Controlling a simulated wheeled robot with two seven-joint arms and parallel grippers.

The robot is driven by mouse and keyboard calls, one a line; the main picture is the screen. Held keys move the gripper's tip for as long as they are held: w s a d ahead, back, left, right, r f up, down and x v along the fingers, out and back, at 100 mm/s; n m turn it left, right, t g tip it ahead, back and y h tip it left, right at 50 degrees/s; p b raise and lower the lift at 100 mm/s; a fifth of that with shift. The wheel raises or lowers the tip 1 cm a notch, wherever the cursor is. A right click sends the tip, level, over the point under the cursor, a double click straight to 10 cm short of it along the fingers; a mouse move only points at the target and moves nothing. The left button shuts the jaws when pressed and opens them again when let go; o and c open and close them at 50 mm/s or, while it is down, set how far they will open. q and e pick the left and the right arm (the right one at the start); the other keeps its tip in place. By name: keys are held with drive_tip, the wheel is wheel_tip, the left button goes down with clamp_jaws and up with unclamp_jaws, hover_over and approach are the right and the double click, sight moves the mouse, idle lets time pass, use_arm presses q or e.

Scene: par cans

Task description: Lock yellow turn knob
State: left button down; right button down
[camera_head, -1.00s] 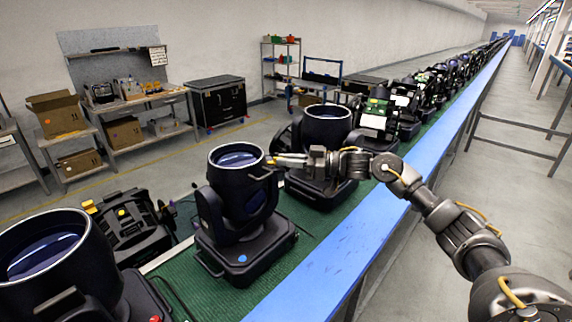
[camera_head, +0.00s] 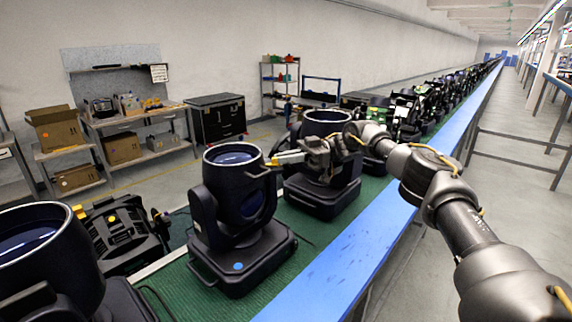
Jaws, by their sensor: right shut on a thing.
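A black par can (camera_head: 236,205) with a wide round lens barrel stands upright on its square base on the green belt. A small yellow turn knob (camera_head: 270,163) shows at the right side of its barrel, at my right gripper's fingertips. My right gripper (camera_head: 276,160) comes in from the right, level with the upper barrel, and is shut on the yellow knob. The fingers partly hide the knob, and its turned angle cannot be told. My left gripper is not in view.
Another par can (camera_head: 322,180) stands close behind my right gripper. A large one (camera_head: 40,260) is at the near left, beside a lower black unit (camera_head: 122,232). A blue rail (camera_head: 345,265) edges the belt (camera_head: 290,222). The aisle floor to the right is clear.

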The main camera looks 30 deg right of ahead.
drive_tip(key=shift+a+f+n+g, duration=0.1)
drive_tip(key=shift+f+n+g, duration=0.1)
drive_tip(key=shift+n+g, duration=0.3)
drive_tip(key=c, duration=1.6)
unclamp_jaws()
drive_tip(key=shift+c, duration=0.2)
drive_tip(key=shift+o, duration=0.7)
drive_tip(key=shift+a, duration=0.15)
drive_tip(key=shift+w+b, duration=0.1)
drive_tip(key=shift+b, duration=0.2)
drive_tip(key=d+b, duration=0.3)
drive_tip(key=d, duration=0.4)
drive_tip(key=shift+d, duration=0.2)
